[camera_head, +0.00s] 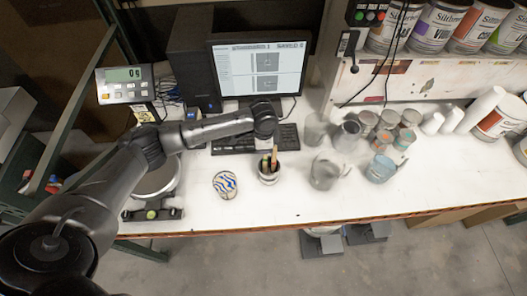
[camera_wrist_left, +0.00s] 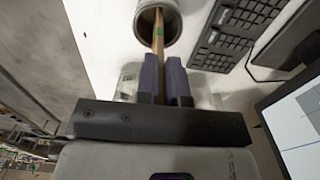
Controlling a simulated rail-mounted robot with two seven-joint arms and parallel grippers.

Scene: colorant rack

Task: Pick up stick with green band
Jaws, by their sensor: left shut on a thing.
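A wooden stick with a green band (camera_wrist_left: 159,38) stands partly inside a metal cup, its lower end hidden. My left gripper (camera_wrist_left: 163,65) is over the cup in the left wrist view, its two dark fingers shut on this stick. In the head view my left gripper (camera_head: 266,144) is just above the cup (camera_head: 268,179) on the white table. Sticks (camera_head: 274,158) stick up from the cup there; the band on the held one is hard to make out. My right gripper is not in view.
A keyboard (camera_head: 232,142) and monitor (camera_head: 259,70) are behind the cup. The table front is fairly clear.

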